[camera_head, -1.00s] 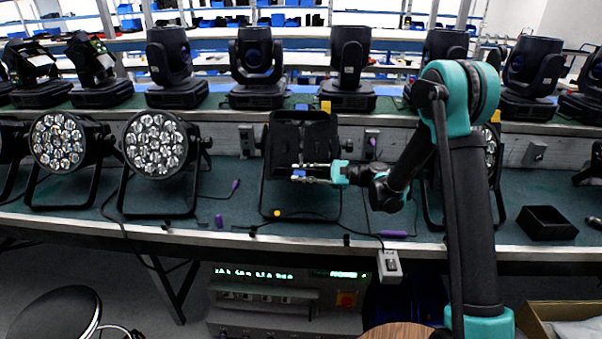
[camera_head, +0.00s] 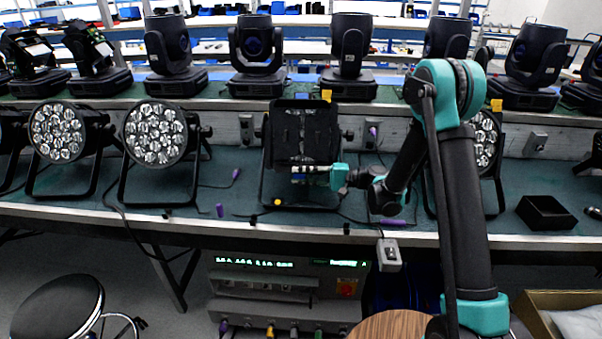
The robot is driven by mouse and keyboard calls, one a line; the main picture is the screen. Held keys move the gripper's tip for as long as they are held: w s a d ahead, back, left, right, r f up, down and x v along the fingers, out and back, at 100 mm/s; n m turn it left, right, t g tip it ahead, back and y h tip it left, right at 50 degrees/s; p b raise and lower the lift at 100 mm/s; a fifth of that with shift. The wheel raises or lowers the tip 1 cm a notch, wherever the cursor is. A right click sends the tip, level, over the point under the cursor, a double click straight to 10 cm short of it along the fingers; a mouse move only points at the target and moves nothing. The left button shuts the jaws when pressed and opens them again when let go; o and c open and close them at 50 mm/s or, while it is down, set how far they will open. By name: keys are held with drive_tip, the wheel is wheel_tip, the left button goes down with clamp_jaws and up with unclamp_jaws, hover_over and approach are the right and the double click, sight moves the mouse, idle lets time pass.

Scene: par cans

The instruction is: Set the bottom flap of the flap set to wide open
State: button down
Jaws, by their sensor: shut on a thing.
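The flap set (camera_head: 303,112) is the black, panelled unit on a par can in the middle of the bench. Its bottom flap (camera_head: 305,156) shows as a dark panel with its lower edge just above my gripper. Its exact angle is hard to tell, black on black. My gripper (camera_head: 308,174) reaches in from the right, level, at the lower edge of this flap. Its fingers are shut on the flap, and the flap partly hides them. The lamp's face is hidden behind the flaps.
Two par cans (camera_head: 155,134) (camera_head: 57,133) stand to the left, and another (camera_head: 484,140) is partly behind my arm. Moving-head lights (camera_head: 256,60) line the shelf behind. A black open box (camera_head: 546,212) sits at the right. A cable and small purple connectors lie on the bench (camera_head: 190,215).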

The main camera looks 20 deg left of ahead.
drive_tip(key=shift+f+n, duration=0.3)
drive_tip(key=shift+n, duration=0.2)
drive_tip(key=c, duration=1.4)
unclamp_jaws()
drive_tip(key=shift+w, duration=0.1)
drive_tip(key=v, duration=1.2)
drive_tip(key=shift+f, duration=0.1)
drive_tip(key=shift+d, duration=0.1)
